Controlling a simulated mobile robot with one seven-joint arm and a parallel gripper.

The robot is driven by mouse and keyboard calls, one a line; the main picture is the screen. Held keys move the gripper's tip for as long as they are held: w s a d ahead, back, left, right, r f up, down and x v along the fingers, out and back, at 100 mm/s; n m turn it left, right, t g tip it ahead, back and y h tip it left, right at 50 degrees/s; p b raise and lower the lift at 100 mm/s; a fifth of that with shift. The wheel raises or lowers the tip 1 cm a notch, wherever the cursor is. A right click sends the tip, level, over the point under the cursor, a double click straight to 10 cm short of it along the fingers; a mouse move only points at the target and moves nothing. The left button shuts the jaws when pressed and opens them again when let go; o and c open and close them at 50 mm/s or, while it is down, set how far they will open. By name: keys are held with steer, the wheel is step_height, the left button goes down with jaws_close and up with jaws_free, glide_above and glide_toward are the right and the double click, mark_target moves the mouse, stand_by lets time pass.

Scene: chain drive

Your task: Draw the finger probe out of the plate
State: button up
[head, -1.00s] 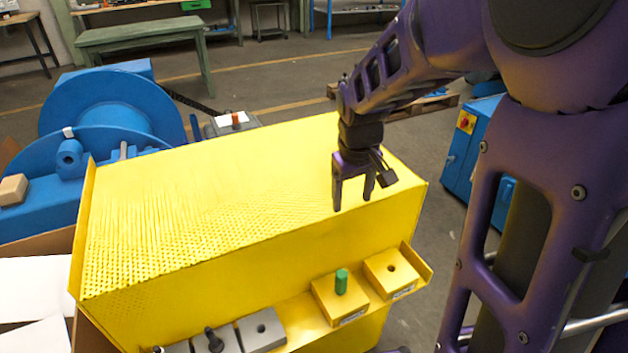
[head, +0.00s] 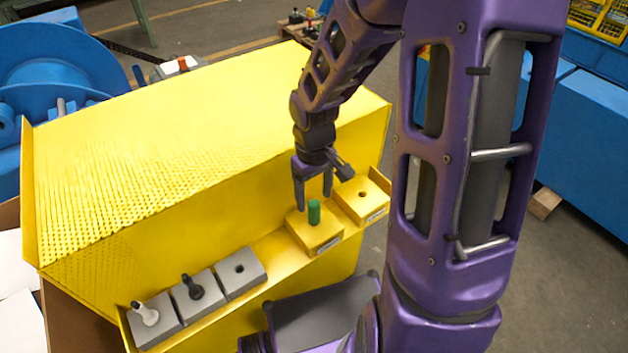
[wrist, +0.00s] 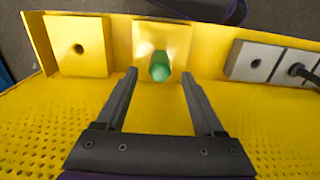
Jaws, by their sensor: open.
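A green peg (head: 314,212) stands upright in the hole of a yellow block (head: 324,238) on the ledge. It looks like the finger probe in its plate, though no readable label confirms this. My gripper (head: 313,202) is open and points down close to the peg, behind or above it. In the wrist view the green peg (wrist: 160,66) shows between and just beyond the two open fingertips (wrist: 159,74), apart from both. The peg's lower end is hidden in the block.
A second yellow block (head: 375,208) with an empty hole sits to the right. Three grey blocks are on the left: one empty (head: 247,285), one with a black pin (head: 195,287), one with a white pin (head: 145,313). The large yellow perforated guard (head: 180,150) rises behind the ledge.

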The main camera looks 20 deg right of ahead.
mark_target(314, 212)
step_height(314, 212, down, 6)
steer(key=shift+f+b, duration=0.2)
steer(key=shift+b, duration=0.65)
jaws_close()
